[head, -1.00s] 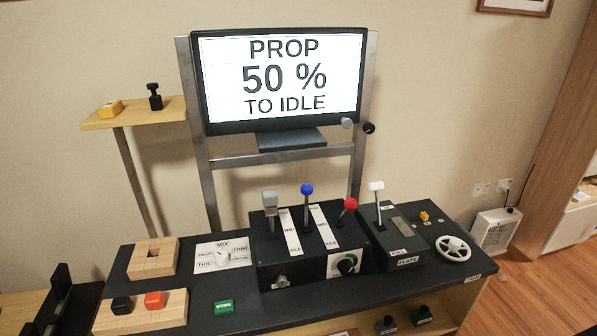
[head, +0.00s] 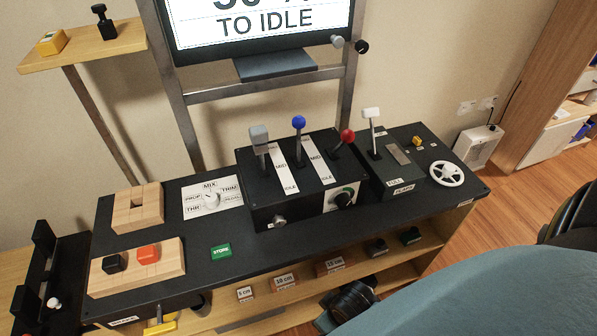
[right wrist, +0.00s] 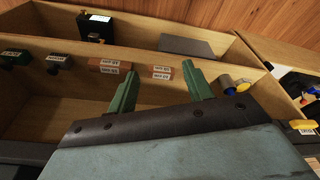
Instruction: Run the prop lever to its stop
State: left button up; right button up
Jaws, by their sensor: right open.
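The prop lever, taken to be the blue-knobbed lever (head: 298,123), stands nearly upright in the black lever box (head: 262,213), between a grey-handled lever (head: 259,138) and a red-knobbed lever (head: 346,138). White strips marked MID and IDLE run beside it. The screen (head: 262,30) is cut off at the top and shows TO IDLE. My right gripper (right wrist: 160,72) is open and empty in the right wrist view, its green fingers over the wooden shelf, away from the levers. My left gripper is not in view.
A white-handled flap lever (head: 371,115) and white wheel (head: 447,174) stand right of the box. A round knob (head: 342,199) is on its front. Wooden blocks (head: 138,208), a STORE button (head: 220,251) and a lower shelf of labelled blocks (head: 285,281) lie left and below.

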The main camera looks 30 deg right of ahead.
jog(key=w+d+r+t, duration=0.1)
jog(key=w+r, duration=0.1)
jog(key=r, duration=0.5)
jog(key=w+d+r+t, duration=0.1)
jog(key=w+r, duration=0.1)
jog(key=r, duration=0.5)
jog(key=m+t, duration=0.2)
jog(key=t, duration=1.1)
send_near(303, 126)
jog(key=w, duration=1.1)
jog(key=shift+w+a+f, duration=0.1)
jog(key=shift+w+a, duration=0.05)
jog(key=shift+w, duration=0.2)
grip_shut()
